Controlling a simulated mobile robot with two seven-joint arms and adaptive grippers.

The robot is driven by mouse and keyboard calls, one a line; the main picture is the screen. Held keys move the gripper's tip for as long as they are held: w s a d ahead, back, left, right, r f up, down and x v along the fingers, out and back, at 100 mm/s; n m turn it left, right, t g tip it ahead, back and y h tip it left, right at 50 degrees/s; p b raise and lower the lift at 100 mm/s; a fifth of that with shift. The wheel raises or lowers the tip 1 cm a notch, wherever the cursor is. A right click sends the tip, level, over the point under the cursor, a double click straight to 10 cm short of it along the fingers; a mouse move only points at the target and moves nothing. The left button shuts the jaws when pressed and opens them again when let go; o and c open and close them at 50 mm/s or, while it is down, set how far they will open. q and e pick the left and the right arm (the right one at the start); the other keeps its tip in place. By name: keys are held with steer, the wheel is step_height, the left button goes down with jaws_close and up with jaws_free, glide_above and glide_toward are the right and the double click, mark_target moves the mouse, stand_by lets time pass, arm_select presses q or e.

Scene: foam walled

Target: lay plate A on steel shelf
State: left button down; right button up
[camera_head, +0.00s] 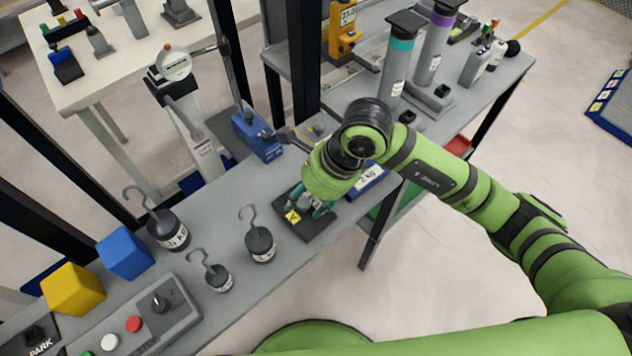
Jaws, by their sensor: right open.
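My right gripper (311,202) comes in from the right and points down over the grey shelf top. Its teal fingers are open on either side of a grey knob-like part. Below them is a dark flat plate (318,228) with a yellow label, lying on the grey steel surface (226,318) near its front edge. I cannot read the label well enough to tell whether this is plate A. The gripper hides part of the plate, and contact with the fingers cannot be told. My left gripper is not in view.
Hooked weights (260,245) stand left of the plate. A blue cube (125,253), a yellow cube (73,289) and a button box (140,318) are further left. A blue clamp-like device (257,136) and a dark post (305,60) stand behind. Tall cylinders (397,68) stand at the right.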

steer(key=b+v, duration=0.1)
steer(key=v, duration=1)
steer(key=shift+d+r, duration=0.2)
steer(key=shift+r, duration=0.15)
